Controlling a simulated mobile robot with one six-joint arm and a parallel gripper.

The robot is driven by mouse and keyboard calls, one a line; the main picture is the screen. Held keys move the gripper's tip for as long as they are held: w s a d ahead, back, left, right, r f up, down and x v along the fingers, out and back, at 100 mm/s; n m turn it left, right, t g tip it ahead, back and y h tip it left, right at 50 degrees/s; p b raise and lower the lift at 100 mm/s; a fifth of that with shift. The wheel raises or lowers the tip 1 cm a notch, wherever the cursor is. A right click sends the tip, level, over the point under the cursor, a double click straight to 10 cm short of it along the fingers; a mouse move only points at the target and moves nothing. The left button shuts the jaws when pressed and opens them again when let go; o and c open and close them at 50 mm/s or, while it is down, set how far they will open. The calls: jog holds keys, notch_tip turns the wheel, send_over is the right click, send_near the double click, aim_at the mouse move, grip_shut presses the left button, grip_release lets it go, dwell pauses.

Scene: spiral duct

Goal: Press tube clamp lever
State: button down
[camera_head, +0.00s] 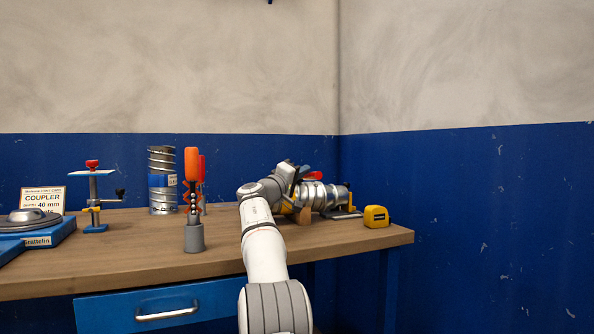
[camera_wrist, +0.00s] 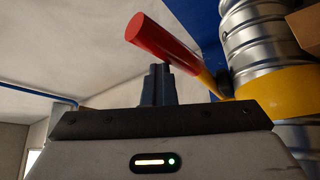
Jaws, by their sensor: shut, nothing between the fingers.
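The clamp lever has a red handle (camera_wrist: 160,38) and a yellow arm (camera_wrist: 207,78) in the wrist view. It joins a yellow band (camera_wrist: 280,88) around the ribbed metal duct (camera_wrist: 262,40). My gripper (camera_wrist: 158,72) is shut and empty, with its dark fingertips just below the red handle in the picture. I cannot tell whether they touch it. In the head view the duct (camera_head: 322,195) lies on its side at the right of the bench. The red handle (camera_head: 313,175) shows above it, beside my gripper. My arm partly hides the clamp there.
The wooden bench (camera_head: 225,235) holds a yellow tape measure (camera_head: 376,216) right of the duct. An upright duct piece (camera_head: 162,180), a grey cup (camera_head: 194,238) with an orange-handled tool, a small blue-based stand (camera_head: 96,205) and a coupler sign (camera_head: 42,199) stand left of my arm.

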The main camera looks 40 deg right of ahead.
jog(key=shift+w+d+f, duration=0.15)
jog(key=shift+d+f, duration=0.05)
jog(key=shift+f, duration=0.9)
jog(key=shift+a+f, duration=0.1)
jog(key=s+a+b, duration=0.1)
jog(key=a, duration=0.6)
jog(key=shift+s+a, duration=0.3)
jog(key=shift+s, duration=0.05)
jog(key=s+a+f+n+y+p, duration=0.1)
jog(key=s+a+n+y+p, duration=0.1)
jog(key=s+a+y+p, duration=0.8)
jog(key=s+a+f+n+g+y+p, duration=0.1)
jog(key=s+a+y+p, duration=0.9)
jog(key=s+a+p, duration=1.4)
jog(key=a+f+p, duration=0.1)
jog(key=a+p, duration=0.1)
jog(key=a, duration=0.4)
jog(key=shift+s+a+f+n+y+p, duration=0.15)
jog(key=shift+s+n+y+p, duration=0.15)
jog(key=shift+s+n+y, duration=0.1)
